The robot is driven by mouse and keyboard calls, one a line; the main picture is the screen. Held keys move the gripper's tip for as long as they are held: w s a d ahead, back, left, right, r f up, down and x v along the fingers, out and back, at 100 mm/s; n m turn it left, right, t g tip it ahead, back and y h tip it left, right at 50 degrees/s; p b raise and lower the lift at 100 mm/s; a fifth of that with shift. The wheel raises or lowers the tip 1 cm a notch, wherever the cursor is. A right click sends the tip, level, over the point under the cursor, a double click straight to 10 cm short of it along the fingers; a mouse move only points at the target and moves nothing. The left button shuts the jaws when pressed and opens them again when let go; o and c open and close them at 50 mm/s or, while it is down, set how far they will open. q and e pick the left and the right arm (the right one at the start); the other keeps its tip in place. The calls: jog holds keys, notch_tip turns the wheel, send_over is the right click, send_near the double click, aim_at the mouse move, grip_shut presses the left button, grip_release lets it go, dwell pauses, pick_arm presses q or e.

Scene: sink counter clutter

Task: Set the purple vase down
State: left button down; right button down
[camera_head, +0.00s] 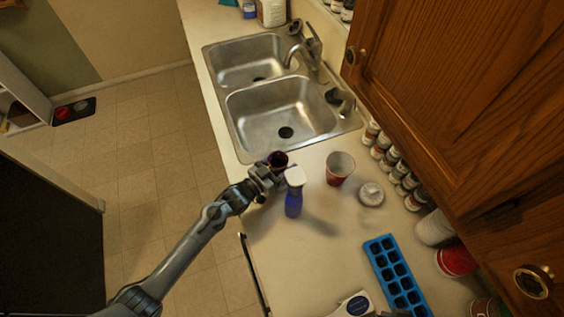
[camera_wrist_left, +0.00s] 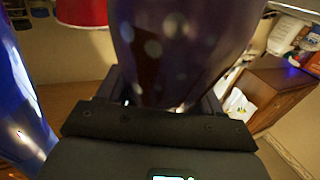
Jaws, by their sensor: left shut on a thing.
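The purple vase (camera_head: 277,159) is dark and shows in the head view at the counter's left edge, just below the double sink. My left gripper (camera_head: 266,174) is shut on it. In the left wrist view the dark purple vase (camera_wrist_left: 180,45) fills the middle, between the fingers of my left gripper (camera_wrist_left: 160,98). Its base is hidden, so I cannot tell whether it touches the counter (camera_head: 320,245). My right gripper is not in view.
A blue spray bottle with a white top (camera_head: 294,195) stands close to the right of my gripper. A red cup (camera_head: 339,168), a round glass-like item (camera_head: 371,194) and a blue ice tray (camera_head: 396,275) are farther right.

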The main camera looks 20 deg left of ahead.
pick_arm(q)
jog(key=shift+f, duration=0.1)
jog(key=shift+c, duration=1)
grip_release()
jog(key=shift+o, duration=0.2)
jog(key=shift+r, duration=0.2)
